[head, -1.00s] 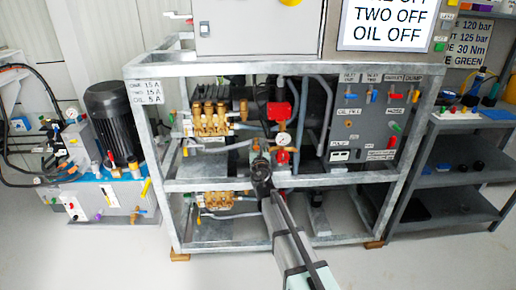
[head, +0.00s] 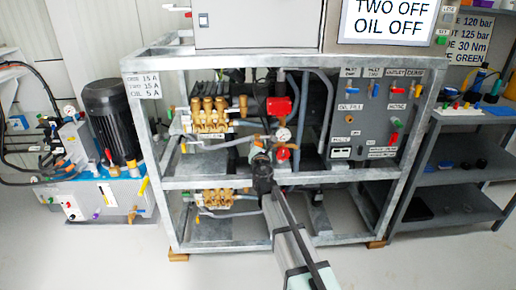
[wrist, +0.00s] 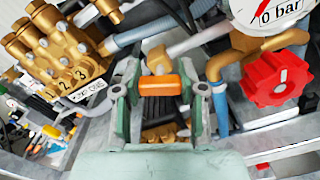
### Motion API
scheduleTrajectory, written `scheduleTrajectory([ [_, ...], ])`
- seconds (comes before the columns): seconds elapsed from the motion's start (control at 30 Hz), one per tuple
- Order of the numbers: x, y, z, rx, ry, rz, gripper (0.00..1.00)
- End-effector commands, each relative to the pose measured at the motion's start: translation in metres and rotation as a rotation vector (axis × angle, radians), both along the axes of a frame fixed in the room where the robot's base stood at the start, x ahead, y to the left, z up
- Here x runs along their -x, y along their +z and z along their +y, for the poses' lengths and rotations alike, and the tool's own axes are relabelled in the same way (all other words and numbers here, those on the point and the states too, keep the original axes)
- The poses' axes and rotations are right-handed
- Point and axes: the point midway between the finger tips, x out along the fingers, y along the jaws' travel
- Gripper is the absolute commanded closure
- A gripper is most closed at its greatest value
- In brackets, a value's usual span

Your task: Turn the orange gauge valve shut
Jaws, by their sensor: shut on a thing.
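The orange gauge valve (wrist: 160,84) shows in the wrist view as a short orange handle lying crosswise between my fingers. My gripper (wrist: 161,95) is shut on it, with a green-grey finger at each end of the handle. In the head view my gripper (head: 259,157) reaches into the frame, just left of the round pressure gauge (head: 283,135), and largely hides the valve. The gauge also shows at the top right of the wrist view (wrist: 268,14); it is cut off by the picture edge.
A red knob (wrist: 278,80) sits close to the right of my gripper, under the gauge. A brass pump (wrist: 48,45) with numbered caps is at the left. Pipes and hoses run close around my fingers. The grey frame's middle rail (head: 210,183) passes below.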

Motion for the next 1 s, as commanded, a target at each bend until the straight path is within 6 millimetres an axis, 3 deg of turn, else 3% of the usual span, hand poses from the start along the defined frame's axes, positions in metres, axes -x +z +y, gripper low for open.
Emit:
scheduleTrajectory([
  [1.0, -0.0025, -0.0038, -0.0014, -0.915, 0.002, 0.146, 0.94],
])
